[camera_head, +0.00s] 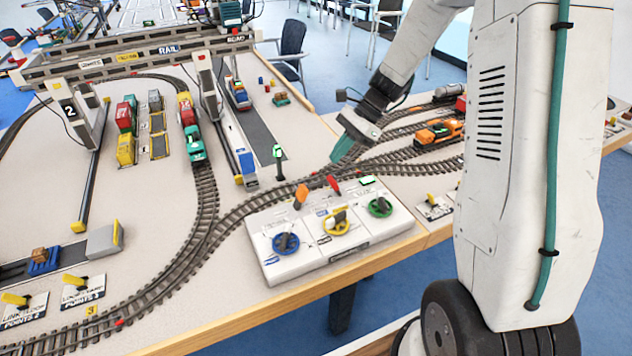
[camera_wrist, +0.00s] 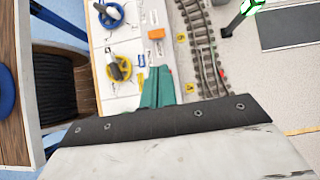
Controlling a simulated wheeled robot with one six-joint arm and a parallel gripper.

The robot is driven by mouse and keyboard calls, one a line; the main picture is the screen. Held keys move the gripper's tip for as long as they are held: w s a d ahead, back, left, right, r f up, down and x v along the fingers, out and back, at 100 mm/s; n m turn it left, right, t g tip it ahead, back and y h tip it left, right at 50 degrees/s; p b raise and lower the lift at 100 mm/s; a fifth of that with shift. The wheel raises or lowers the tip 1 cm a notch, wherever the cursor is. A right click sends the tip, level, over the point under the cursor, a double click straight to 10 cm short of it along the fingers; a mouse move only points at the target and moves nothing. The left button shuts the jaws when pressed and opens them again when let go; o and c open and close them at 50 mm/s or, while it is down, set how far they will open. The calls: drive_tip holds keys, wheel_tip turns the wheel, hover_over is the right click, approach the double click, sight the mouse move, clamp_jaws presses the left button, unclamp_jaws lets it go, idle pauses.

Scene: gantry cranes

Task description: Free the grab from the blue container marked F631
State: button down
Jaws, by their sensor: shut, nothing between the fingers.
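My gripper (camera_head: 341,148) points down above the tracks, behind the control box, with its teal fingers together and empty. In the wrist view its fingers (camera_wrist: 158,88) show in front of the control box edge and touch nothing that I can make out. I cannot read F631 on either one. The gantry crane beam (camera_head: 150,55) spans the far side of the table. I cannot clearly pick out its grab.
The white control box (camera_head: 345,262) has blue (camera_head: 285,244), yellow (camera_head: 337,222) and green (camera_head: 380,207) dials, plus an orange lever (camera_head: 300,195) and red lever (camera_head: 333,184). A green-lit signal post (camera_head: 279,160) stands behind it. An orange locomotive (camera_head: 438,132) sits at right.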

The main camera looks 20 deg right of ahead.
sight(300, 199)
drive_tip(key=shift+f, duration=0.1)
idle(0.3)
drive_tip(key=x, duration=1)
idle(0.4)
